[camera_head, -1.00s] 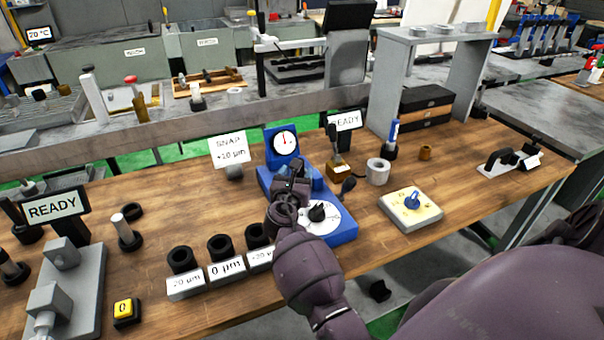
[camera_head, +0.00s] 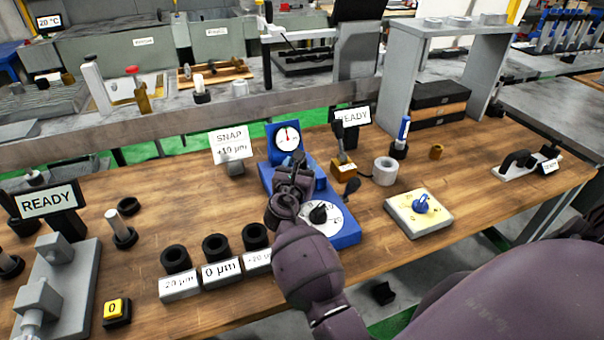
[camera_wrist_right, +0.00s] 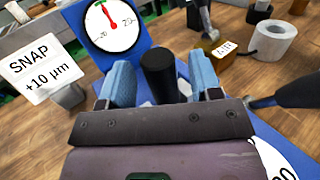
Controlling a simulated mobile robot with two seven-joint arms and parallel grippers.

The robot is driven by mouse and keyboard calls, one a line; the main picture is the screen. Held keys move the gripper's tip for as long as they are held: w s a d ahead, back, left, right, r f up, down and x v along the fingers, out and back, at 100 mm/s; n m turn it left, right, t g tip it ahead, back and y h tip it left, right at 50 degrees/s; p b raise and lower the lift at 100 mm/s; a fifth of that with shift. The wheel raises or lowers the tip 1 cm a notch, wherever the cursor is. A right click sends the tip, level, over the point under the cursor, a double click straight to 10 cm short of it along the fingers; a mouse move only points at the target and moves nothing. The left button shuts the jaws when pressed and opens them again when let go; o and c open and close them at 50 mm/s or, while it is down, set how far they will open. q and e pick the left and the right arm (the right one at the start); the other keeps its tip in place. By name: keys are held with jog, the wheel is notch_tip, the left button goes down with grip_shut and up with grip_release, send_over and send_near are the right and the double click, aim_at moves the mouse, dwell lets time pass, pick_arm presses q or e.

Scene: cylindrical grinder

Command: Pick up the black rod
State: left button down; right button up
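A black upright cylinder (camera_wrist_right: 159,76), which looks like the black rod, stands at the blue gauge stand (camera_head: 346,233) in the right wrist view. My right gripper (camera_wrist_right: 162,85) has its two light-blue fingers on either side of this rod. A narrow gap shows between the rod and the right-hand finger, so the fingers look open around it. In the head view my right gripper (camera_head: 292,163) is over the blue stand, below its round dial (camera_head: 287,138), and hides the rod. My left gripper is in neither view.
A SNAP sign (camera_head: 232,144) stands left of the stand. A black-and-white dial knob (camera_head: 320,214) is at its front. Several black rings on labelled blocks (camera_head: 222,272) lie to the left. A cream box with a blue knob (camera_head: 420,205) is to the right.

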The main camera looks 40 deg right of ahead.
grip_shut()
